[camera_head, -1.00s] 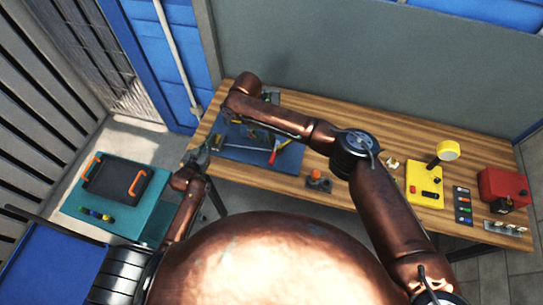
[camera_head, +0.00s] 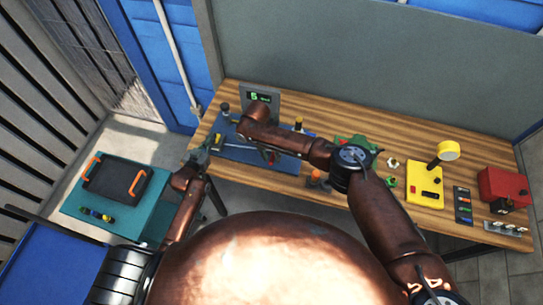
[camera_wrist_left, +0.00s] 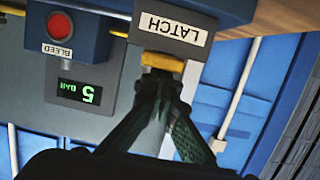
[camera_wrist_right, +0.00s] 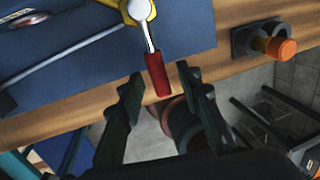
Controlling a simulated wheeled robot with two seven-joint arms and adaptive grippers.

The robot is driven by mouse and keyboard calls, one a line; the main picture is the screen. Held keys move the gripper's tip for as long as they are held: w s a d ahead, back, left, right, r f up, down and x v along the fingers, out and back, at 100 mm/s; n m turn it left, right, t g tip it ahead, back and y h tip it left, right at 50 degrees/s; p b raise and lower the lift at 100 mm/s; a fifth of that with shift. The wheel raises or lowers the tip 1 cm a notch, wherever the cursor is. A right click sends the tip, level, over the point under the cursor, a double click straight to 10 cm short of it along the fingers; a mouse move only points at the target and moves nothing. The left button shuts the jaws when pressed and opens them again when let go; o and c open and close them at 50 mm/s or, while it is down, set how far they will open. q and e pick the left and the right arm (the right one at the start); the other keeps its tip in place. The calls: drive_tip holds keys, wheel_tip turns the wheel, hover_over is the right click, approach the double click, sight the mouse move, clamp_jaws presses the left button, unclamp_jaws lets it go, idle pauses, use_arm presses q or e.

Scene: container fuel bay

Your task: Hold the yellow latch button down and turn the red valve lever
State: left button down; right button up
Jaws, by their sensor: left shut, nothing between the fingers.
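The yellow latch button (camera_wrist_left: 162,62) sits below the upside-down LATCH label in the left wrist view. My left gripper (camera_wrist_left: 164,80) is shut and empty, its tips at the button and seeming to touch it; I cannot tell how far it is pressed. In the head view the left gripper (camera_head: 198,156) is at the table's left front corner. The red valve lever (camera_wrist_right: 157,76) points toward the table's front edge on a silver stem. My right gripper (camera_wrist_right: 159,80) is open, with a finger on each side of the red handle.
A red BLEED button (camera_wrist_left: 60,26) and a display (camera_wrist_left: 80,92) reading 5 bar are beside the latch. An orange knob (camera_wrist_right: 280,48) is right of the lever. A yellow box (camera_head: 424,190) and a red box (camera_head: 503,187) stand at the table's right.

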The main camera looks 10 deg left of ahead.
drive_tip(key=shift+f, duration=0.15)
clamp_jaws()
idle(0.4)
